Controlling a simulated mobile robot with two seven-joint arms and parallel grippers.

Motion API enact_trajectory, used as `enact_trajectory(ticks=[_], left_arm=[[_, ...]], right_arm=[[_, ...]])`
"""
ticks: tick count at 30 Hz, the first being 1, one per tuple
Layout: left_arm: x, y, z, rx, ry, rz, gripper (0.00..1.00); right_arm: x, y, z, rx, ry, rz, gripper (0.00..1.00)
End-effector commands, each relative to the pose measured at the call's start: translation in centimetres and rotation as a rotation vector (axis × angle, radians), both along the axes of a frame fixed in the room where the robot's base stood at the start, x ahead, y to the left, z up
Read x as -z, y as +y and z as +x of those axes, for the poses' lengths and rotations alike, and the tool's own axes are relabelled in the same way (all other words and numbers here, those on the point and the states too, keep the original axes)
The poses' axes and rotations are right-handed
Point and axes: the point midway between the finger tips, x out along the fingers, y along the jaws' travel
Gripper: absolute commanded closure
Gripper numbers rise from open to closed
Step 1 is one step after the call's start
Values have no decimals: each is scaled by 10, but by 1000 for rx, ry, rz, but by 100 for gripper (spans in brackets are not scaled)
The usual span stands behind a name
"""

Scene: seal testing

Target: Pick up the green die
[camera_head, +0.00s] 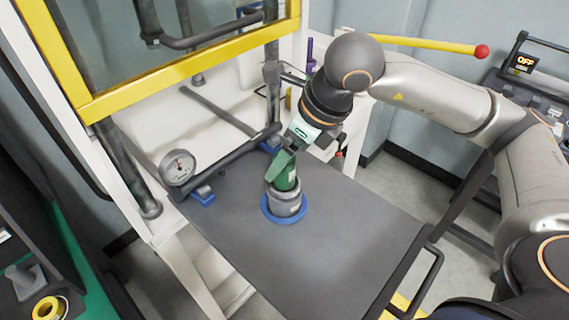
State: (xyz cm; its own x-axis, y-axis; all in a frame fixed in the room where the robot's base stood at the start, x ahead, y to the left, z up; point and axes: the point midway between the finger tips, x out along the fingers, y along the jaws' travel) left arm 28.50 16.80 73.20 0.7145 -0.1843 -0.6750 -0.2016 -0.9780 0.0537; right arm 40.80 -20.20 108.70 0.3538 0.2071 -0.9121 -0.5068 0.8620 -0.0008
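The green die (287,180) stands upright on a grey metal cylinder (286,204), which sits in a blue ring (270,215) on the dark grey table plate. My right gripper (283,169) comes down from above at a slant, and its green finger part is at the top of the die, overlapping it in the picture. I cannot tell whether the fingers touch the die or are closed on it. Part of the die is hidden behind the gripper. My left gripper is not in view.
A round pressure gauge (179,167) with dark pipe stands at the plate's left edge. A yellow-framed window (185,70) hangs above the back. A yellow lever with a red knob (481,52) is behind my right arm. The front of the plate (325,255) is clear.

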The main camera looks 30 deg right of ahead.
Motion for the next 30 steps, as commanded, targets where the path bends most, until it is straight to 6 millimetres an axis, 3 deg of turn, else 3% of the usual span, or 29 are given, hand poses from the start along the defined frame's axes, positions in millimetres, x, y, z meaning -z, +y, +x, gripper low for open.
enact_trajectory(ticks=[9, 17, 30], left_arm=[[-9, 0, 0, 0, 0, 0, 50], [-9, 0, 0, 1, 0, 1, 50], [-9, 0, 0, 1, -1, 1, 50]], right_arm=[[37, 8, 16, -1, 4, 1, 15], [39, 8, 17, 0, 1, 0, 16], [39, 8, 17, 0, 1, 0, 66]])
